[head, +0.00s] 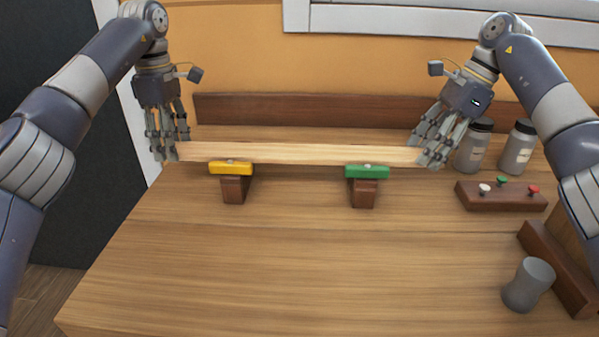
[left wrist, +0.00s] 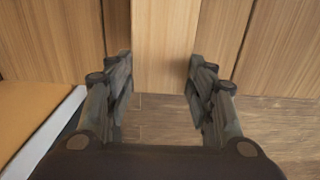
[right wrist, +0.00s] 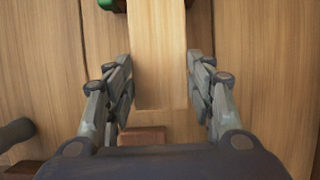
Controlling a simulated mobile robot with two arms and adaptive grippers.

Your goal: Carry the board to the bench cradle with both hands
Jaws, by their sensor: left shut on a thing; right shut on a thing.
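The board (head: 300,153) is a long pale wooden plank, lying level across the bench. My left gripper (head: 168,150) is shut on its left end, and my right gripper (head: 428,152) is shut on its right end. The board shows between the fingers in the left wrist view (left wrist: 165,45) and in the right wrist view (right wrist: 159,55). The bench cradle has two brown supports, one with a yellow piece (head: 231,168) and one with a green piece (head: 367,172). I cannot tell whether the board touches the supports.
A dark wooden rail (head: 300,108) runs along the back. Two grey jars (head: 473,150) (head: 517,150) stand near my right gripper. A brown block with coloured knobs (head: 499,196) and a grey cup (head: 528,285) are at the right. The front bench top is clear.

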